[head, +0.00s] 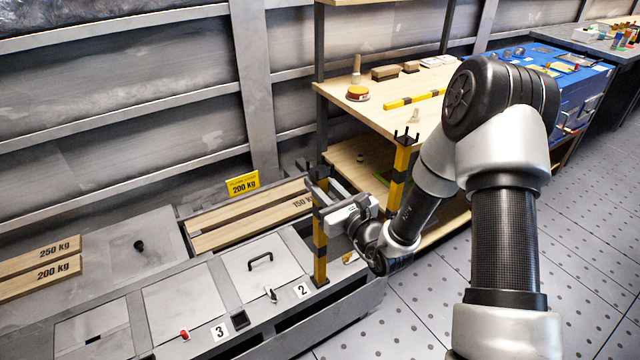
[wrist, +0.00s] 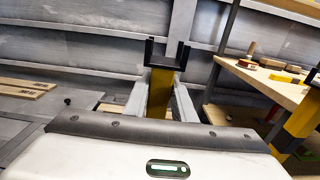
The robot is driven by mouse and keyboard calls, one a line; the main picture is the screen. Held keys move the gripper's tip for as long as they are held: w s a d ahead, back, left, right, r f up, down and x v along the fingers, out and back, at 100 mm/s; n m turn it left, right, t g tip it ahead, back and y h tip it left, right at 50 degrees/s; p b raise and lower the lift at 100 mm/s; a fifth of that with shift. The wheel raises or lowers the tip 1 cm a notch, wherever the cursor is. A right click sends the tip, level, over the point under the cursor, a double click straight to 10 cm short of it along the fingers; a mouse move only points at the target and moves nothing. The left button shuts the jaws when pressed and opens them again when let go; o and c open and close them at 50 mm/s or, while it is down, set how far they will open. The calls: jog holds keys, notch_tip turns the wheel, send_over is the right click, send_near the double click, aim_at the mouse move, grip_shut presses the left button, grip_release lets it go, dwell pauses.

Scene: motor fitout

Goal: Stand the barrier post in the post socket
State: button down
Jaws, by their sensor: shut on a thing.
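The barrier post (head: 320,262) is yellow and black with a dark forked top. It stands about upright at the right end of the grey bench, near the label 2. My gripper (head: 322,212) is shut on its upper part from the right. In the wrist view the post (wrist: 161,92) sits between the two fingers (wrist: 160,106), its black fork rising above them. Its foot meets the bench top in the picture; I cannot tell whether it is inside a socket or just above.
A second striped post (head: 399,172) stands by the wooden shelf unit (head: 345,82), right of my gripper. Another striped bar (head: 415,99) lies on its top. The grey bench has lids, a black handle (head: 261,258) and small levers. Planks (head: 245,222) lie behind. Floor at right is open.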

jog(key=c, duration=1.5)
grip_release()
jog(key=shift+r, duration=0.1)
jog(key=shift+o, duration=0.5)
jog(key=shift+s, duration=0.1)
